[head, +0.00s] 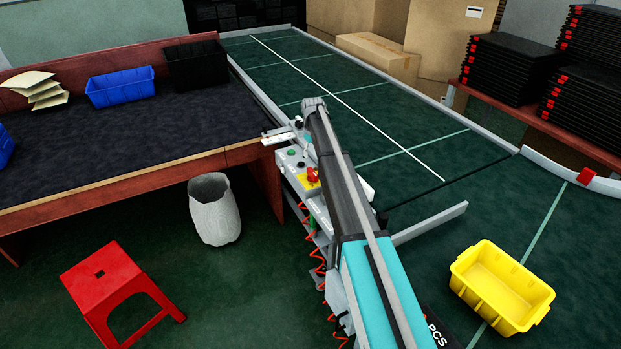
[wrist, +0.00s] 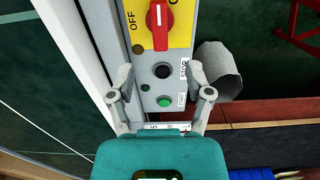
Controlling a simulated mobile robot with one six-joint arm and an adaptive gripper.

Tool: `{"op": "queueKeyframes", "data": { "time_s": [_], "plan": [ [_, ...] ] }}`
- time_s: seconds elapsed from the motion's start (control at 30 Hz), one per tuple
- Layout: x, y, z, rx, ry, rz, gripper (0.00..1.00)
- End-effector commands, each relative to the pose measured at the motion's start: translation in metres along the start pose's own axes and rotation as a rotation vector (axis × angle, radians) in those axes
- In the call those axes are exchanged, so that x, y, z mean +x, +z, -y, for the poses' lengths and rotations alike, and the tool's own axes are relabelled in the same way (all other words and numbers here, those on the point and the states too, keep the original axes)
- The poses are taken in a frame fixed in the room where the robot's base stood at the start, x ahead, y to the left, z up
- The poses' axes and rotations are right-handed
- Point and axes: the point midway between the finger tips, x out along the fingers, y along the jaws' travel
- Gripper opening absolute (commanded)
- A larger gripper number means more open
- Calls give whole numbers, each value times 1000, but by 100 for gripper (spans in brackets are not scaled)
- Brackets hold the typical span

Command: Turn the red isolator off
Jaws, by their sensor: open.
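The red isolator (wrist: 158,22) is a rotary handle on a yellow plate (wrist: 183,30) at the top of the wrist view. Its handle lies along the picture's vertical, with an OFF label to its left; the top of the plate is cut off. In the head view the isolator (head: 312,176) shows on the grey control panel (head: 291,160), left of my arm. My gripper (wrist: 160,76) is open and empty, its fingers apart on either side of the panel's buttons. The isolator lies beyond the fingertips, apart from them. In the head view my arm hides part of the panel.
A black button (wrist: 162,72) marked STOP and a green button (wrist: 164,102) sit below the isolator. The workbench (head: 110,140) is left, with a grey bin (head: 214,210) and red stool (head: 106,278) nearby. The green conveyor (head: 350,85) and yellow crate (head: 500,288) lie right.

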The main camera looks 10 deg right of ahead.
Motion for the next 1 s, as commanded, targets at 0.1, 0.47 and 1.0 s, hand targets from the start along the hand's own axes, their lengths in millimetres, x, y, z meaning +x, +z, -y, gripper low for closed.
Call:
{"op": "queueKeyframes", "data": {
  "time_s": [0.1,0.47,1.0],
  "plan": [
    [14,0,0,0,0,0,66],
    [41,0,1,-1,0,0,66],
    [83,0,2,-2,0,0,66]
  ]
}}
